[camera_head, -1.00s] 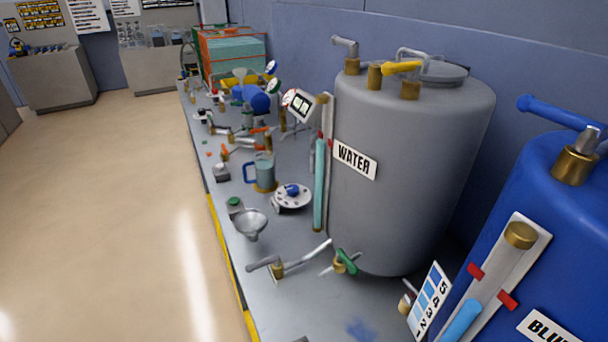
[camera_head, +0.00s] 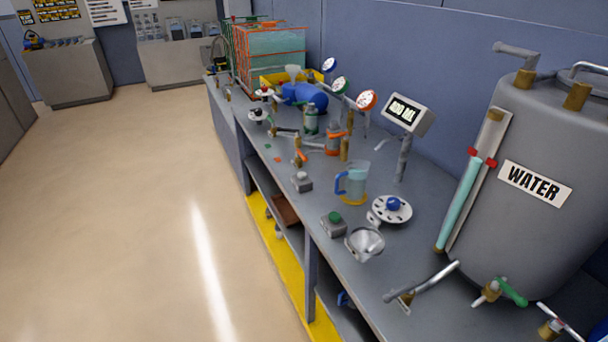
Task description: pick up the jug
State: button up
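The jug (camera_head: 355,182) stands upright on the grey workbench, near the middle of the head view. It is clear with a pale blue-green tint, has a blue handle on its left side, and sits on a yellowish round base. Nothing covers it. My gripper is not in view, and no part of my arm shows.
The workbench (camera_head: 350,261) also holds a funnel (camera_head: 365,243), a small box with a green button (camera_head: 333,224) and a round white plate with a blue knob (camera_head: 392,209). A grey WATER tank (camera_head: 540,225) stands at right. The floor (camera_head: 130,220) at left is clear.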

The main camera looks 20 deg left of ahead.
aim_at(355, 174)
jog(key=u, duration=0.5)
jog(key=z, duration=1.4)
jog(key=u, duration=1.4)
jog(key=i+j+z, duration=0.15)
jog(key=z, duration=0.25)
jog(key=i+j+z, duration=0.1)
jog(key=j+z, duration=0.3)
jog(key=i+j+z, duration=0.15)
jog(key=j, duration=0.5)
jog(key=i+j+z, duration=0.2)
jog(key=j, duration=0.4)
jog(key=j+z, duration=0.15)
jog(key=j, duration=0.5)
